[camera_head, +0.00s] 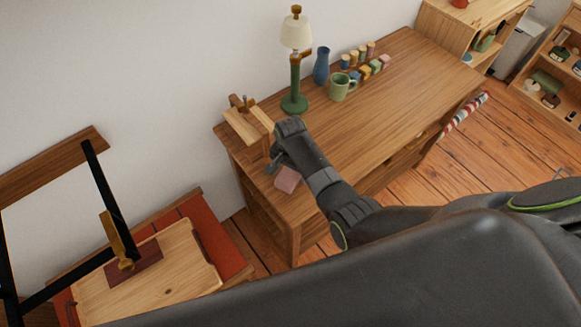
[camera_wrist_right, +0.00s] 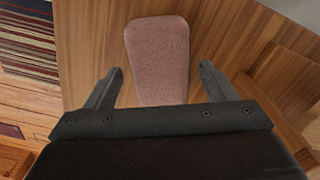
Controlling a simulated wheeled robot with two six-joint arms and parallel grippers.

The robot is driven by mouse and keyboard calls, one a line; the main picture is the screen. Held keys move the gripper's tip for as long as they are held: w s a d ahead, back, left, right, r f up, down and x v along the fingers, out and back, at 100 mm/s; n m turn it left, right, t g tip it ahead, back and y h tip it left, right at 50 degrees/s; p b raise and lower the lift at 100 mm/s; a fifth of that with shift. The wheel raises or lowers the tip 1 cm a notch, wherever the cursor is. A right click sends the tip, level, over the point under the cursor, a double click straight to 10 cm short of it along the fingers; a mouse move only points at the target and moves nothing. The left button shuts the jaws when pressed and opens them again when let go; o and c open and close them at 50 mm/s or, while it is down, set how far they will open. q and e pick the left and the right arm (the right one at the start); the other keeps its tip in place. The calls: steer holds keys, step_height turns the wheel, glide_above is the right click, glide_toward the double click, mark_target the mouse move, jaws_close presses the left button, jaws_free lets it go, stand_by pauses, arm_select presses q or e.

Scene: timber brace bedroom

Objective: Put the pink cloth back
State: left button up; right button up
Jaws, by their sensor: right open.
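The pink cloth (camera_head: 287,179) is a small folded pad with rounded corners near the left front corner of the wooden desk (camera_head: 385,125). It also shows in the right wrist view (camera_wrist_right: 158,50), lying on wood. My right gripper (camera_head: 274,163) is at the cloth, beside a wooden stand. In the wrist view my right gripper (camera_wrist_right: 160,70) is open, with one finger on each side of the cloth's near end and gaps between. The near end of the cloth is hidden behind the gripper body. My left gripper is not in view.
A wooden stand (camera_head: 247,128), green lamp (camera_head: 295,75), blue vase (camera_head: 321,66), green mug (camera_head: 341,88) and several coloured blocks (camera_head: 368,68) stand along the desk's back. A board (camera_head: 155,275) lies at lower left under a black frame (camera_head: 108,200). The desk's right half is clear.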

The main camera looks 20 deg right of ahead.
mark_target(290, 172)
step_height(290, 172, up, 12)
stand_by(0.6)
stand_by(0.4)
